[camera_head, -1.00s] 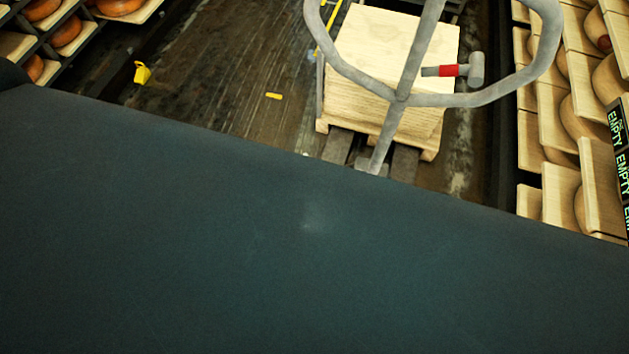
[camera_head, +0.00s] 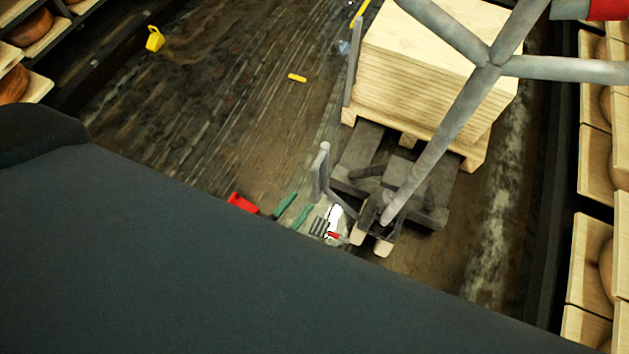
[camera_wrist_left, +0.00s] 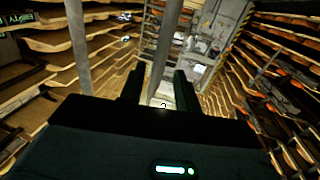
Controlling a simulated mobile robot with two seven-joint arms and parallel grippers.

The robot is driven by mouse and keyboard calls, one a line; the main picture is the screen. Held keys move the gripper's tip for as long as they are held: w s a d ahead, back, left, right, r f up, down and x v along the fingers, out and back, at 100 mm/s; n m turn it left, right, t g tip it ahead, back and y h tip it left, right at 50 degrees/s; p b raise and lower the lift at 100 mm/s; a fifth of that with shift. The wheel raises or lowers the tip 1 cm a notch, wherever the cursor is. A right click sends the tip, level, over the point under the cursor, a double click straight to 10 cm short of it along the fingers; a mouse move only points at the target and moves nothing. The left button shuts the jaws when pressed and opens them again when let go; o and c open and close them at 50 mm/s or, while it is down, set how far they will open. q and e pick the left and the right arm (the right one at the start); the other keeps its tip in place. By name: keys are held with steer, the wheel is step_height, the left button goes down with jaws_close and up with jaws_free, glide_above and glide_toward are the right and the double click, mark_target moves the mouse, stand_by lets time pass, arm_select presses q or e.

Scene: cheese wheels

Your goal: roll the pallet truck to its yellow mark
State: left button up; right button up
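The pallet truck's grey handle stem (camera_head: 440,148) rises to the upper right in the head view, and its loop is cut off at the top. Its dark forks (camera_head: 419,179) run under a pallet bearing a stack of pale boards (camera_head: 430,75). A short yellow strip (camera_head: 297,78) lies on the floor left of the truck. In the left wrist view, my left gripper (camera_wrist_left: 158,72) has its two dark fingers apart. A grey bar (camera_wrist_left: 165,50) shows in the gap; I cannot tell if it is between or beyond them. My right gripper is not in view.
A yellow object (camera_head: 154,39) stands at upper left. Small red (camera_head: 242,203), green and white items lie near the truck's base, partly hidden. Cheese shelves (camera_head: 598,255) line the right and more the upper left. The floor (camera_head: 225,110) left of the truck is mostly open.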

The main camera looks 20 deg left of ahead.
mark_target(314, 186)
arm_select(q)
steer(key=shift+b+x, duration=0.3)
steer(key=shift+x, duration=3.55)
jaws_close()
